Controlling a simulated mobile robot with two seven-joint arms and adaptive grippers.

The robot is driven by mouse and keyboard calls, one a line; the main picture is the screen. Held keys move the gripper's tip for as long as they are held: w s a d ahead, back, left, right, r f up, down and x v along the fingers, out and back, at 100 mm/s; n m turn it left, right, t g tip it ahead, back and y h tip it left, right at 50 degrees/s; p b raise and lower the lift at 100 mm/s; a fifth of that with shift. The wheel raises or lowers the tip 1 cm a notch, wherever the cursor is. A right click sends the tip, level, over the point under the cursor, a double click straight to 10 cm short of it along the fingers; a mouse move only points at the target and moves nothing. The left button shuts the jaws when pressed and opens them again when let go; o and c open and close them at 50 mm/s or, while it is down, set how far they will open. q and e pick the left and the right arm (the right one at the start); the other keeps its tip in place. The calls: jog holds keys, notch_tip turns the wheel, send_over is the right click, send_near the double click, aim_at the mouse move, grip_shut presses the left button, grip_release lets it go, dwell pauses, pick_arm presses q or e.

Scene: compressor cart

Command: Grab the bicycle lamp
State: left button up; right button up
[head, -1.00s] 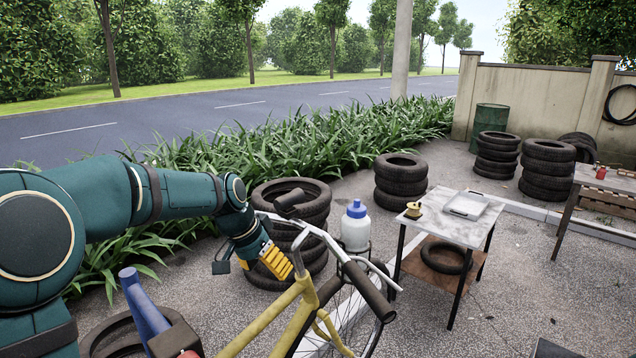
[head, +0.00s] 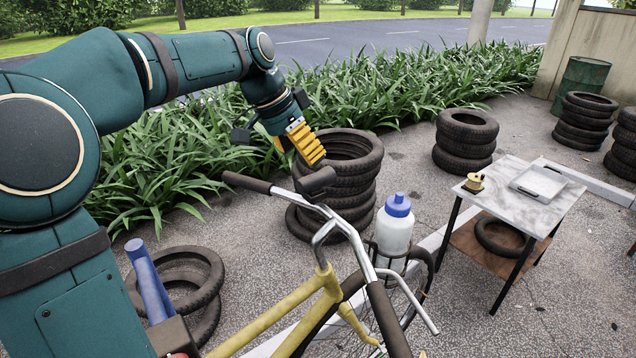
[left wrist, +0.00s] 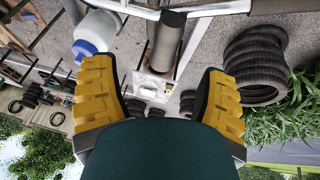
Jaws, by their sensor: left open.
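The bicycle lamp (head: 315,181) is a dark cylinder at the front of the handlebar of the yellow bicycle (head: 318,285). My left gripper (head: 314,158), with yellow fingers, is open just above the lamp in the head view. In the left wrist view the lamp (left wrist: 167,42) lies ahead, between the spread fingers of the left gripper (left wrist: 155,72) in the picture, with nothing held. Whether a finger touches it cannot be told. My right gripper is not in view.
A white bottle (head: 393,232) with a blue cap sits in a holder beside the handlebar. The handlebar grips (head: 247,182) stick out nearby. Stacked tyres (head: 345,175) stand behind the lamp. A marble-topped table (head: 535,205) with a white tray stands at the right.

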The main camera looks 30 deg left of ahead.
aim_at(317, 181)
pick_arm(q)
jog(key=x, duration=0.3)
jog(key=shift+w+f, duration=0.15)
jog(key=shift+a+b+x, duration=0.1)
jog(key=shift+b+x, duration=0.15)
jog(key=shift+x, duration=1.1)
jog(key=shift+a+b+x, duration=0.15)
jog(key=shift+b+x, duration=0.05)
jog(key=shift+x, duration=1.1)
jog(key=shift+w, duration=0.15)
grip_shut()
